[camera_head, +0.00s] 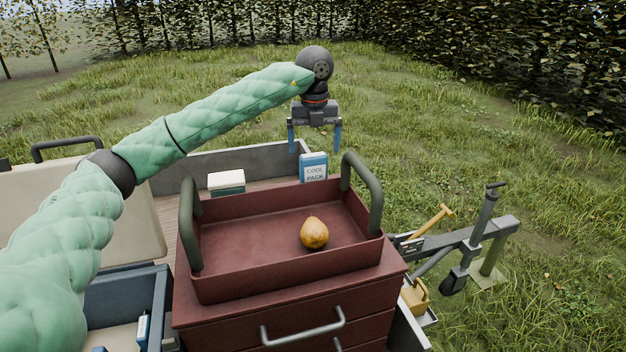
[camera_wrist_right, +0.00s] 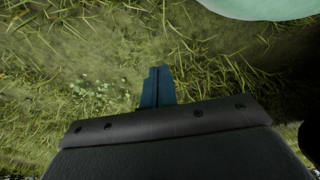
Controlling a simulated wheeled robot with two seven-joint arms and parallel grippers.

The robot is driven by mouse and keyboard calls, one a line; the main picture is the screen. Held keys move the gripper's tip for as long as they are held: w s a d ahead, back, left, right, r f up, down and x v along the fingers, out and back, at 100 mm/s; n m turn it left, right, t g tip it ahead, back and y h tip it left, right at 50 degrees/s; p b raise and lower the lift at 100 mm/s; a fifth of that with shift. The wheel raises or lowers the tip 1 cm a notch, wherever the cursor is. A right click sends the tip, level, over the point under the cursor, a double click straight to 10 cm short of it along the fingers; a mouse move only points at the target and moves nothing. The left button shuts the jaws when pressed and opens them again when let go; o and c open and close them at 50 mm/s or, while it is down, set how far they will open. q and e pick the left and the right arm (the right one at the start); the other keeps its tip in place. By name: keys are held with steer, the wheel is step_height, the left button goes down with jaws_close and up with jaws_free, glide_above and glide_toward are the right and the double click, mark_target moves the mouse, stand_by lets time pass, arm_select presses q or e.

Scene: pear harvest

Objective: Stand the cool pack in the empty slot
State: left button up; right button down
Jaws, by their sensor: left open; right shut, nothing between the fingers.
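The cool pack (camera_head: 313,168), blue and white with "COOL PACK" lettering, stands upright on the trailer bed behind the red tray. My left gripper (camera_head: 314,142) is open above it, pointing down, with its blue fingers apart. I cannot tell whether the fingers straddle the pack; it looks slightly below them. An open blue-grey cooler (camera_head: 113,292) is at the lower left, partly hidden by my left arm, with a blue and white pack (camera_head: 143,328) inside. Its empty slot is not clearly visible. My right gripper (camera_wrist_right: 157,87) is shut and empty over grass in the right wrist view.
A red tray (camera_head: 245,287) with tall handles holds a pear (camera_head: 314,233) on a red drawer chest (camera_head: 290,318). A white-lidded box (camera_head: 226,182) sits behind it. A pale lid (camera_head: 75,200) lies left. The trailer hitch (camera_head: 470,245) is at the right.

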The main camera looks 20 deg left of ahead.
mark_target(314, 155)
arm_select(q)
steer(key=shift+n, duration=0.8)
steer(key=shift+f, duration=0.2)
steer(key=shift+f+p, duration=0.3)
steer(key=shift+p, duration=0.1)
steer(key=shift+f, duration=0.8)
steer(key=shift+s+f+p, duration=0.1)
steer(key=shift+f+p, duration=0.1)
steer(key=shift+p, duration=0.4)
step_height(314, 155, down, 4)
steer(key=p, duration=0.3)
steer(key=shift+s+r, duration=0.1)
steer(key=shift+r, duration=0.15)
steer(key=shift+f, duration=0.65)
arm_select(e)
steer(key=s+d+f, duration=0.3)
steer(key=s+f, duration=0.2)
steer(key=s, duration=0.4)
steer(key=shift+d+f, duration=0.2)
steer(key=shift+f, duration=0.1)
arm_select(q)
steer(key=c, duration=1.4)
